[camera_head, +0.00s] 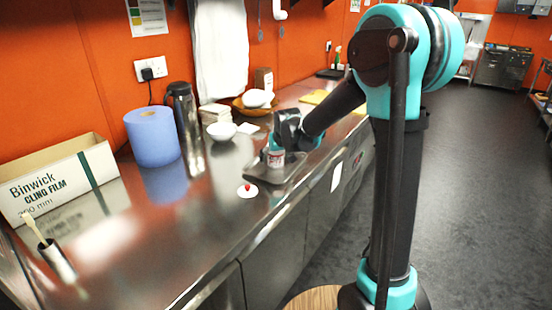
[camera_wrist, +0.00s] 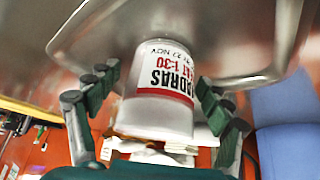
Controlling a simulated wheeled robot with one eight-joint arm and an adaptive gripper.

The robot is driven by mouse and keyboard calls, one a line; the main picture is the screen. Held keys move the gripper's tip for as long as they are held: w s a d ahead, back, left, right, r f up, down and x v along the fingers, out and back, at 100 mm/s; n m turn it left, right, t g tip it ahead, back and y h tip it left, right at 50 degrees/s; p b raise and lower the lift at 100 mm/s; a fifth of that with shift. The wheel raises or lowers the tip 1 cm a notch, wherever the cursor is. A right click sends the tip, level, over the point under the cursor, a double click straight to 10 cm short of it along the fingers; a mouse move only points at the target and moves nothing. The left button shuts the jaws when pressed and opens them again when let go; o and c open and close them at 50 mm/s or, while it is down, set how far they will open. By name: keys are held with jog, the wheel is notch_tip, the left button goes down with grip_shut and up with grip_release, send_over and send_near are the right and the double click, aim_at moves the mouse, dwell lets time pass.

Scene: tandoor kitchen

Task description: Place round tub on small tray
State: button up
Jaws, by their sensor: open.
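The round tub (camera_head: 275,159) is white with red and black lettering. It stands upright on the small metal tray (camera_head: 292,179), toward the tray's far-left part. In the wrist view, which is turned over, the tub (camera_wrist: 160,92) appears upside down against the tray (camera_wrist: 222,70). My gripper (camera_head: 277,148) is at the tub. In the wrist view its dark green fingers (camera_wrist: 158,103) are open, one on each side of the tub, with a visible gap at the right. In the head view my wrist hides part of the tub and the tray's back.
A white bowl (camera_head: 221,131), steel flask (camera_head: 187,115), blue roll (camera_head: 153,137) and cling film box (camera_head: 62,181) stand behind and left.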

jog(key=v, duration=1.2)
jog(key=s+d+f+m, duration=0.1)
jog(key=s+d+f, duration=0.5)
jog(key=s, duration=0.2)
jog(key=s+d+f+m+g+h, duration=0.1)
jog(key=s+d+f, duration=0.5)
jog(key=s, duration=0.3)
jog(key=s+d+f+m+g+h, duration=0.1)
jog(key=s+d+f, duration=0.5)
jog(key=s, duration=0.3)
jog(key=shift+d, duration=0.75)
